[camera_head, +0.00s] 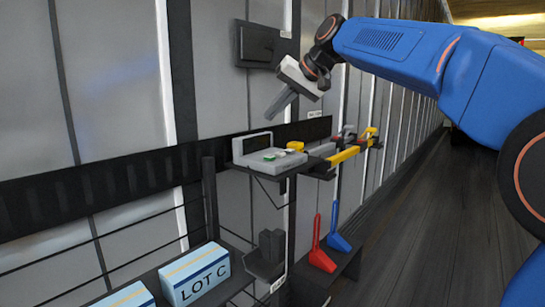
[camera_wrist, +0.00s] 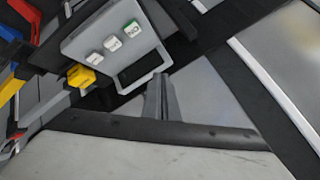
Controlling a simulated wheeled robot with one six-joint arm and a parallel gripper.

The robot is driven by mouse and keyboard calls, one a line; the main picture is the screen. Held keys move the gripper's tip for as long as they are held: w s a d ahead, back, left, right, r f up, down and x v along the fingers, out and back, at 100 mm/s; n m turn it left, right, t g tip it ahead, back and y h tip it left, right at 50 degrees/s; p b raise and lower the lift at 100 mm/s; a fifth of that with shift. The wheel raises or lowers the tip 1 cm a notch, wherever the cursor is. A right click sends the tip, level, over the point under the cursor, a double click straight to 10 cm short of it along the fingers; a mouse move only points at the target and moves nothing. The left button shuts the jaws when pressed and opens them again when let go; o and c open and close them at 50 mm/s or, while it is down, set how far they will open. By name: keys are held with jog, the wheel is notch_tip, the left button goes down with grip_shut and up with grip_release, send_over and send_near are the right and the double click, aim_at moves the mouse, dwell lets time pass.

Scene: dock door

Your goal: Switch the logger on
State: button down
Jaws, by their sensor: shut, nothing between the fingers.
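A grey device with a sloped screen and several buttons, which looks like the logger (camera_head: 283,164), sits on a small wall shelf. My gripper (camera_head: 270,112) is shut and empty, in the air above the logger's screen end, pointing down and left. In the wrist view the closed fingers (camera_wrist: 161,82) show just beyond the screen edge, apart from the buttons. Whether they touch anything cannot be told.
A yellow block (camera_wrist: 81,76) is beside the logger. A yellow-edged shelf with small items (camera_head: 348,152) continues right. A dark panel (camera_head: 258,46) hangs on the wall above. Floor at right is clear.

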aim_at(273, 156)
jog(key=shift+f, duration=0.2)
jog(key=shift+f, duration=4.25)
jog(key=shift+f, duration=0.9)
jog(key=shift+r, duration=0.9)
jog(key=shift+r, duration=2.5)
